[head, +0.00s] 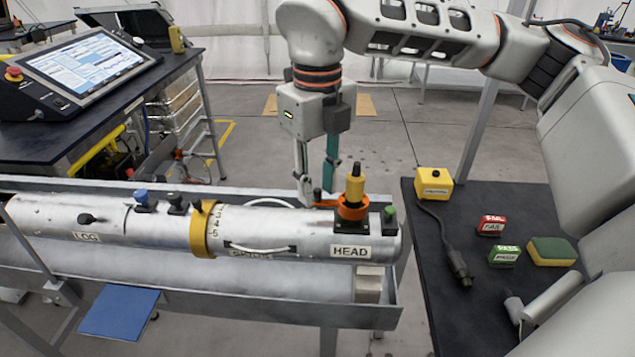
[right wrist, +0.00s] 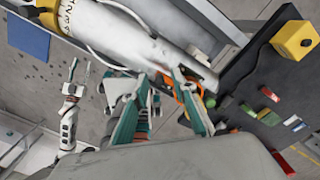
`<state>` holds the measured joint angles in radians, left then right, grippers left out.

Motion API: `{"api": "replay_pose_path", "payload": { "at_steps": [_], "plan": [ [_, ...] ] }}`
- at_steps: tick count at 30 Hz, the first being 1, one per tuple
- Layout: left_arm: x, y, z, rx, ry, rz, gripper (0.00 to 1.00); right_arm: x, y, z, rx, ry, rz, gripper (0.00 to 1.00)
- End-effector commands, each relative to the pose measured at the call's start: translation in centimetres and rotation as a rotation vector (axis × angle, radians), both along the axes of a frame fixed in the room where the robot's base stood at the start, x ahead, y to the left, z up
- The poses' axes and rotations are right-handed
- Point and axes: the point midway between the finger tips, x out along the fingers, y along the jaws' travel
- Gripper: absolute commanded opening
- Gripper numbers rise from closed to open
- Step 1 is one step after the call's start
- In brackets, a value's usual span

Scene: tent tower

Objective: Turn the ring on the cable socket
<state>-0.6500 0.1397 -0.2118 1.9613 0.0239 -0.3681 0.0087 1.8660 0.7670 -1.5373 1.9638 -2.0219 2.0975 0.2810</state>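The cable socket stands upright on top of the silver cylinder (head: 130,225), near its HEAD label. An orange ring (head: 352,211) surrounds its base, and a yellow plug (head: 355,184) with a dark tip stands in it. A small orange tab sticks out left of the ring. My right gripper (head: 317,194) points down just left of the socket, its fingers apart, near the tab. In the right wrist view, orange (right wrist: 190,95) shows beside the right-hand finger; contact is unclear. A gripper resembling my left one (right wrist: 74,68) appears small there; its opening is unclear.
A dark table (head: 420,270) at right holds a yellow box (head: 434,183) with a cable, red (head: 491,226) and green (head: 504,256) blocks and a sponge (head: 552,251). The cylinder lies in a metal trough (head: 250,305). A yellow collar (head: 204,230) circles it.

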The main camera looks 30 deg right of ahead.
Motion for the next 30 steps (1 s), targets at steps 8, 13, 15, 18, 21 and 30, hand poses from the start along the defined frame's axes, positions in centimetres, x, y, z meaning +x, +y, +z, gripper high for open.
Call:
{"api": "replay_pose_path", "payload": {
  "at_steps": [8,13,15,18,21,30],
  "plan": [
    [0.1,0.0,0.1,-0.001,-0.002,0.000,0.40,0.1,0.0,4.5,0.002,-0.007,-0.003,0.27],
    [0.1,0.0,0.1,-0.001,-0.002,0.000,0.40,0.1,0.0,8.0,0.001,-0.006,-0.002,0.27],
    [0.1,0.0,0.1,-0.001,-0.002,0.000,0.40,0.1,0.0,9.2,0.000,-0.006,-0.002,0.27],
    [0.1,0.0,0.1,-0.001,-0.002,0.000,0.40,0.1,0.0,10.5,0.001,-0.004,-0.002,0.27],
    [0.1,0.0,0.1,-0.001,-0.002,0.000,0.40,0.0,0.0,11.3,0.000,-0.002,-0.002,0.27],
    [0.1,0.0,0.1,-0.001,-0.002,0.000,0.40,0.0,0.0,11.8,0.000,-0.001,-0.001,0.27]
  ]
}}
